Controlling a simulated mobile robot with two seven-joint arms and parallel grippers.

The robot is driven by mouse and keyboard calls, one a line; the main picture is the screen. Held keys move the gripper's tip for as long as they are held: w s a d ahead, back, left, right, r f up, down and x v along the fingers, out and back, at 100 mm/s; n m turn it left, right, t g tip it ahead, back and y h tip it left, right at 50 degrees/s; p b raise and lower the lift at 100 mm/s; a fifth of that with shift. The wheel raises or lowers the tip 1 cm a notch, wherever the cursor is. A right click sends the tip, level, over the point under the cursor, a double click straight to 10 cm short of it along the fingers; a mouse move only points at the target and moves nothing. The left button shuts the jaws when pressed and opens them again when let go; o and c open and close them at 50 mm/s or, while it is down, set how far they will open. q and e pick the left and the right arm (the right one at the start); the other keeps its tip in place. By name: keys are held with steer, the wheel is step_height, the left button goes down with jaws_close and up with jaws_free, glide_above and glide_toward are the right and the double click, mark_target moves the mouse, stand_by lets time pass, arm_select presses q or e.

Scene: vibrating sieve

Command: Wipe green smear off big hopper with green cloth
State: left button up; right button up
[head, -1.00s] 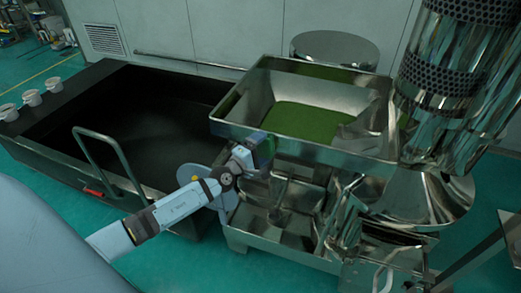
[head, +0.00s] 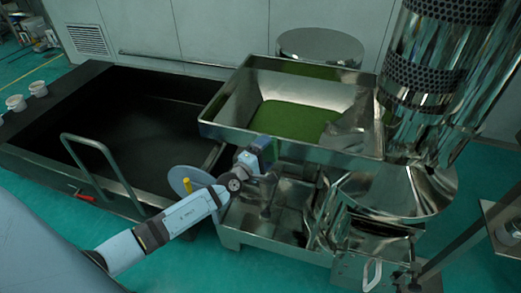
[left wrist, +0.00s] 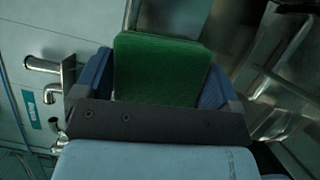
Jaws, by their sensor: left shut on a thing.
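The big steel hopper (head: 325,153) is an open, sloped tray in the middle of the head view. A flat green layer (head: 290,120) covers its floor; I cannot make out a separate smear. My left gripper (head: 262,154) is at the hopper's front wall, just below the rim, and hides part of that wall. In the left wrist view the left gripper (left wrist: 160,82) is shut on the green cloth (left wrist: 160,66), which stands up between the blue fingers. Whether the cloth touches the hopper is hidden. My right gripper is out of view.
A large black open bin (head: 120,115) with a metal handle (head: 95,150) stands left of the hopper. White cups (head: 16,103) sit on its far-left edge. A shiny perforated cylinder (head: 430,60) rises at right. Steel sieve parts (head: 265,235) lie below the hopper.

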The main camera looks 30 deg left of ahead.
arm_select(q)
steer(key=shift+w+d+r+p, duration=0.15)
steer(key=shift+d+p, duration=0.1)
steer(key=shift+d, duration=0.35)
steer(key=shift+w+d+f+p, duration=0.15)
steer(key=shift+d+p, duration=0.1)
steer(key=shift+d, duration=0.35)
steer(key=shift+a, duration=0.3)
steer(key=shift+s+a+b, duration=0.25)
steer(key=shift+a+b, duration=0.3)
steer(key=shift+a, duration=0.55)
steer(key=shift+s+a+r, duration=0.1)
steer(key=shift+a+r, duration=0.05)
steer(key=shift+a, duration=0.4)
steer(key=a, duration=0.1)
steer(key=s+a+b, duration=0.1)
steer(key=a, duration=0.1)
steer(key=shift+a, duration=0.3)
